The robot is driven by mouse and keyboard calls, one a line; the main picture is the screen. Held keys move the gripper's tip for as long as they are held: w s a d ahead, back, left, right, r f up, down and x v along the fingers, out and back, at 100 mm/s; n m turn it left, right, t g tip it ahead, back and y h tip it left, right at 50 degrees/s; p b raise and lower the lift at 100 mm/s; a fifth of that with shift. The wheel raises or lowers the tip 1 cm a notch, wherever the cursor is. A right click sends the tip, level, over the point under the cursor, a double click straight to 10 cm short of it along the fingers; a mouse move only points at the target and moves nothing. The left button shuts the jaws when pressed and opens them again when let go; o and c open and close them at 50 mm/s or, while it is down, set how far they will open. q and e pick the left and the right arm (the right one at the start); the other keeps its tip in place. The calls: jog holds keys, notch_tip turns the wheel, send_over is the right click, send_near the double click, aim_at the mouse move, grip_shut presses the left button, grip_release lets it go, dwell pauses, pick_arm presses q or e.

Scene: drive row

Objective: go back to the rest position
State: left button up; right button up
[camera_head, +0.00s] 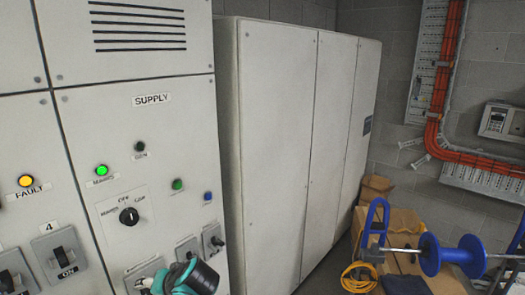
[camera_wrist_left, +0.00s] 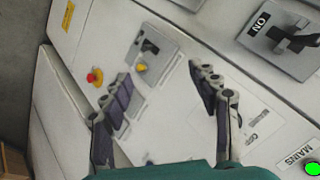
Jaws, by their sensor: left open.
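My left gripper (camera_wrist_left: 165,92) is open in the left wrist view, its two dark-padded fingers spread and empty in front of a pale panel. In the head view a teal and black part of my arm (camera_head: 190,277) shows at the bottom edge, in front of the lower SUPPLY cabinet (camera_head: 145,60). The fingertips are not clear there. In the wrist view a grey switch plate (camera_wrist_left: 160,50) with a yellow part lies beyond and between the fingertips. I cannot tell whether the fingers touch the panel. My right gripper is in neither view.
A lit yellow FAULT lamp (camera_head: 26,180), a lit green lamp (camera_head: 101,170) and a black selector knob (camera_head: 129,216) are on the panel. A red button (camera_wrist_left: 95,77) shows beside the fingers. Blue cable-reel stand (camera_head: 430,254), yellow cable (camera_head: 359,277) and cartons (camera_head: 376,190) stand at right.

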pick_arm(q)
jog(key=s+d+f+h+b, duration=0.4)
jog(key=s+f, duration=0.3)
jog(key=f, duration=0.2)
jog(key=s+d+f+m+t+h+b, duration=0.1)
jog(key=s+d+f+h+b, duration=0.3)
jog(key=f, duration=0.6)
jog(key=s+d+b, duration=0.1)
jog(key=s+d, duration=0.1)
jog(key=s, duration=0.1)
jog(key=shift+t+b, duration=0.3)
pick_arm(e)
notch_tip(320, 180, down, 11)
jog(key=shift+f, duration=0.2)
